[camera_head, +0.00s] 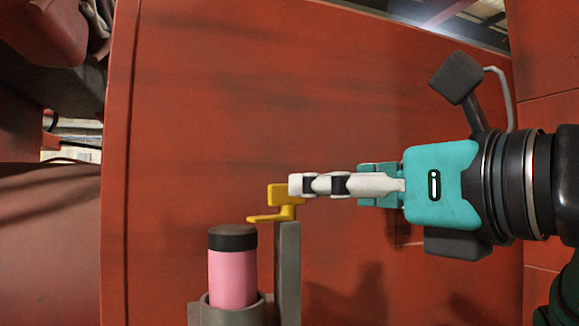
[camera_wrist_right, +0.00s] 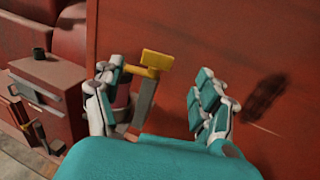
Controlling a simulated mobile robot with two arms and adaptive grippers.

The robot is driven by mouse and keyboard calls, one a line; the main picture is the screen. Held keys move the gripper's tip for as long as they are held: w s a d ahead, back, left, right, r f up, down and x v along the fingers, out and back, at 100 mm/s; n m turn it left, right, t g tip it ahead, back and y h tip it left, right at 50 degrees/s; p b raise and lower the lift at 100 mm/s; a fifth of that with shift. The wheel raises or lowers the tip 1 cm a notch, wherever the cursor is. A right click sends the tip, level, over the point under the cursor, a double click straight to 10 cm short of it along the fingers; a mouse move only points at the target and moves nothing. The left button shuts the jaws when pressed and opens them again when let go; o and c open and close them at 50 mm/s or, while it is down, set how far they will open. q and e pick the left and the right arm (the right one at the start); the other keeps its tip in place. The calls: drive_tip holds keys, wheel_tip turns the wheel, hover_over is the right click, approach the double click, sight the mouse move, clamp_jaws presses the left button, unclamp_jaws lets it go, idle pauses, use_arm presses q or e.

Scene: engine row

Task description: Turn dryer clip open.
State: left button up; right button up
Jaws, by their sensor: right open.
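The dryer clip is a yellow lever (camera_head: 280,203) on top of a grey upright post (camera_head: 288,270). Its flat arm points left, over the edge of a pink cylinder with a black cap (camera_head: 232,268). The cylinder stands upright in a grey cup holder (camera_head: 206,312). My right gripper (camera_head: 300,185) comes in from the right with its fingertips at the clip's upper part; I cannot tell if they touch. In the right wrist view its fingers are spread wide and the yellow clip (camera_wrist_right: 156,60) shows between them, nearer the left finger. My left gripper is out of view.
A large red panel (camera_head: 400,90) stands behind the clip and fills most of the head view. Space right of the post is free below my arm.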

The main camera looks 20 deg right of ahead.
sight(287, 185)
drive_tip(key=p+x, duration=0.3)
drive_tip(key=x, duration=0.5)
drive_tip(key=shift+w+a+r, duration=0.1)
drive_tip(key=shift+a, duration=0.05)
drive_tip(key=shift+w+a+p, duration=0.2)
drive_tip(key=shift+w+p, duration=0.2)
drive_tip(key=shift+w, duration=0.2)
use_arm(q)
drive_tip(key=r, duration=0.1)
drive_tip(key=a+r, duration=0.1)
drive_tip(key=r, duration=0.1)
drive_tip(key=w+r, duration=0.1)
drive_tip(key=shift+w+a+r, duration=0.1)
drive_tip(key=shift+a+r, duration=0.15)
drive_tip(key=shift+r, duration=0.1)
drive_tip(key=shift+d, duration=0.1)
use_arm(e)
drive_tip(key=shift+c, duration=0.4)
